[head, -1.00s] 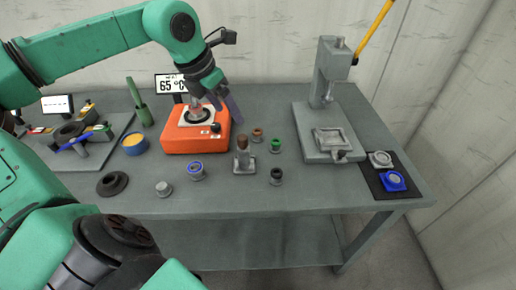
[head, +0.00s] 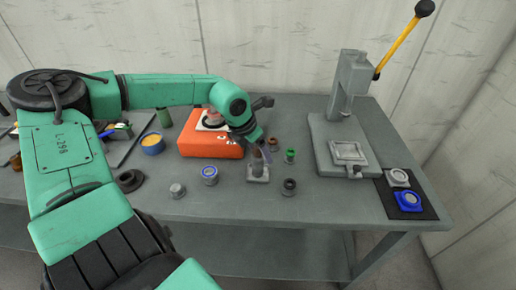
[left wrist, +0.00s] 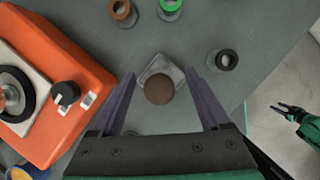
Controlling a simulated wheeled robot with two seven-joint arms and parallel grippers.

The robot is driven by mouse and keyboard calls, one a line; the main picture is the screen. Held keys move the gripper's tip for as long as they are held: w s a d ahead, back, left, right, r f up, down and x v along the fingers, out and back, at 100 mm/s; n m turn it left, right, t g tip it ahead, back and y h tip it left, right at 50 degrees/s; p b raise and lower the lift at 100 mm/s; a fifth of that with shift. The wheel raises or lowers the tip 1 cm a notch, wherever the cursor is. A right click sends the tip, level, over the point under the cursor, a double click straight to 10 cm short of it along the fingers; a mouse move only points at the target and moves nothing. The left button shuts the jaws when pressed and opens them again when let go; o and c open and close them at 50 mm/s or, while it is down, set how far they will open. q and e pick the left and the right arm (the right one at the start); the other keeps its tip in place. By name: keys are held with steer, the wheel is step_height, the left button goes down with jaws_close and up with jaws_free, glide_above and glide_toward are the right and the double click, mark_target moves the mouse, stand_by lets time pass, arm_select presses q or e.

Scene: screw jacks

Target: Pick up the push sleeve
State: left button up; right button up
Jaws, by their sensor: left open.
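A brown round-topped piece stands upright on a grey square base (head: 258,174) near the middle of the table; I take it as the push sleeve on its stand, though nothing labels it. In the left wrist view its brown top (left wrist: 159,92) lies between my two dark fingers, with a gap on each side. My left gripper (left wrist: 160,76) is open, pointing down over it, and it also shows in the head view (head: 262,153), partly covering the piece. My right gripper (left wrist: 287,108) shows small at the right of the left wrist view, its fingers apart and empty, away from the table.
An orange heater (head: 212,147) stands close at left. Green (head: 290,156), black (head: 289,186), blue (head: 210,175) and brown (left wrist: 122,12) ringed parts stand around. A grey press (head: 347,150) with a yellow lever is at right, beside a black mat (head: 424,213). The front table strip is clear.

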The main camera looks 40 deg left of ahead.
arm_select(q)
steer(key=shift+w+f, duration=0.2)
steer(key=shift+f, duration=0.5)
steer(key=shift+w+f, duration=0.3)
steer(key=shift+f, duration=0.15)
steer(key=shift+r, duration=0.1)
jaws_close()
steer(key=shift+r, duration=0.1)
steer(key=shift+r+b, duration=0.3)
steer(key=shift+r, duration=0.05)
step_height(320, 180, up, 19)
steer(key=b, duration=0.2)
